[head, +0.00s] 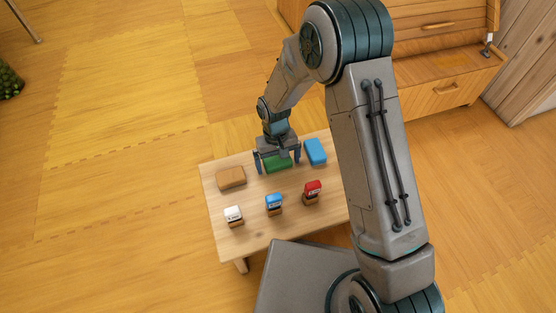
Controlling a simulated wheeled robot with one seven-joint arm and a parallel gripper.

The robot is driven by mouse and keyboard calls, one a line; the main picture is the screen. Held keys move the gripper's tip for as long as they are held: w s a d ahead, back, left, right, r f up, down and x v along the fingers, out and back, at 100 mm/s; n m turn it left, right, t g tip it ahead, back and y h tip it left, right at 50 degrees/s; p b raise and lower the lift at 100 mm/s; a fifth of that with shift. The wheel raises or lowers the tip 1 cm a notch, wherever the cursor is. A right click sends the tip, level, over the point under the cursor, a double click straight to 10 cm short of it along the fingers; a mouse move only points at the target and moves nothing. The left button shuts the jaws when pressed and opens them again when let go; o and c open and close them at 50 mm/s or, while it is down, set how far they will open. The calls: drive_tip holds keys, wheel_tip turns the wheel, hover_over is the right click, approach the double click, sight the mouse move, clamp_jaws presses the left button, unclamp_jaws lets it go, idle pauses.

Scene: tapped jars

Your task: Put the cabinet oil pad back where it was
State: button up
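Three pads lie in a row on the low wooden table (222,212): a brown one (231,177) at the left, a green one (279,165) in the middle and a blue one (316,151) at the right. No readable label shows which is the cabinet oil pad. My gripper (278,161) points down over the green pad, with one finger at its left end and one at its right end. I cannot tell whether the fingers touch it, or whether it rests on the table.
Nearer on the table stand three small wooden-based blocks: one with a white top (234,214), one blue (274,203) and one red (312,190). My arm hides the table's right part. A wooden cabinet (440,62) stands at the back right.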

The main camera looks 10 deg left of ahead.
wheel_tip(320, 180, up, 12)
drive_tip(key=w+p, duration=0.2)
drive_tip(key=p, duration=0.3)
drive_tip(key=d+r+m, duration=0.1)
drive_tip(key=d+r, duration=0.4)
drive_tip(key=r, duration=0.1)
drive_tip(key=s+d+r+m+t, duration=0.1)
drive_tip(key=s+d+r, duration=0.3)
drive_tip(key=d, duration=0.3)
drive_tip(key=s+d+r+m+t, duration=0.1)
drive_tip(key=s+d+r+m, duration=0.1)
drive_tip(key=s+d+r, duration=0.2)
drive_tip(key=s+d+r+m+y, duration=0.1)
drive_tip(key=s+d+r+m, duration=0.1)
drive_tip(key=s+d+r, duration=0.2)
drive_tip(key=s+d, duration=0.3)
drive_tip(key=d, duration=0.2)
drive_tip(key=shift+d+r+t, duration=0.25)
drive_tip(key=shift+d+t, duration=0.05)
drive_tip(key=shift+t, duration=0.1)
wheel_tip(320, 180, up, 34)
drive_tip(key=t+p, duration=0.1)
drive_tip(key=p, duration=3)
drive_tip(key=shift+d+r+m+t, duration=0.15)
drive_tip(key=shift+r+m+t, duration=0.1)
drive_tip(key=shift+m+t, duration=0.05)
